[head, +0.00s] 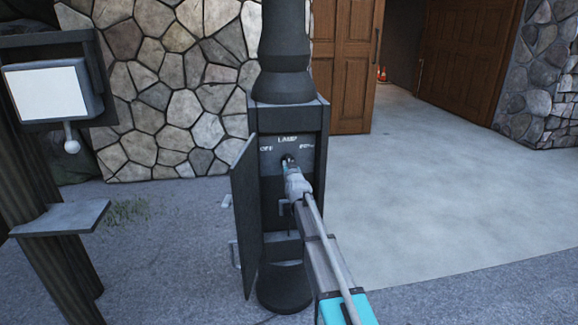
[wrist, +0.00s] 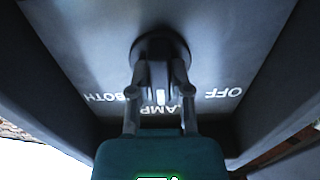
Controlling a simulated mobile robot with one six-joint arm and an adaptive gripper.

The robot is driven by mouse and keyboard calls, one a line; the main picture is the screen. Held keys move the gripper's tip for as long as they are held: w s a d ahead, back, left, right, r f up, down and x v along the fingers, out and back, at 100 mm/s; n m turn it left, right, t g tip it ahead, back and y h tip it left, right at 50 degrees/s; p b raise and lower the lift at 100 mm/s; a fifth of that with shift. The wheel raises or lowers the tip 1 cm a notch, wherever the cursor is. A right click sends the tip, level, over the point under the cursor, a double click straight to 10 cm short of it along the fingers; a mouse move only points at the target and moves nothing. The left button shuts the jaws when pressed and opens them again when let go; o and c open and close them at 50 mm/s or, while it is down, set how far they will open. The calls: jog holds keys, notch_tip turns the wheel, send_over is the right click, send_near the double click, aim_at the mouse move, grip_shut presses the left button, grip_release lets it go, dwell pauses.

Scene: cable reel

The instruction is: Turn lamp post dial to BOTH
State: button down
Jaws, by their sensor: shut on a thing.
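The lamp post (head: 284,62) stands upright with its front compartment open. Inside, the panel is lettered OFF at left, LAMP in the middle and a partly hidden BOTH at right in the head view. The round black dial (wrist: 160,45) has a grip bar with a white mark, which points at the LAMP lettering in the wrist view. There the lettering is upside down, with BOTH at left and OFF at right. My gripper (wrist: 160,88) is shut on the dial's bar, one finger on each side. It also shows in the head view (head: 288,163), hiding most of the dial.
The post's door (head: 243,218) hangs open to the left of the compartment. Compartment walls stand close on both sides of my gripper. A box with a ball-ended lever (head: 71,145) and a small shelf (head: 60,218) are at left. Paved ground is clear at right.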

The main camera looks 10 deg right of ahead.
jog(key=m, duration=0.5)
jog(key=shift+m, duration=2.5)
jog(key=c, duration=0.6)
grip_release()
jog(key=shift+o, duration=0.2)
jog(key=shift+s, duration=0.1)
jog(key=s, duration=1.1)
jog(key=shift+s, duration=0.4)
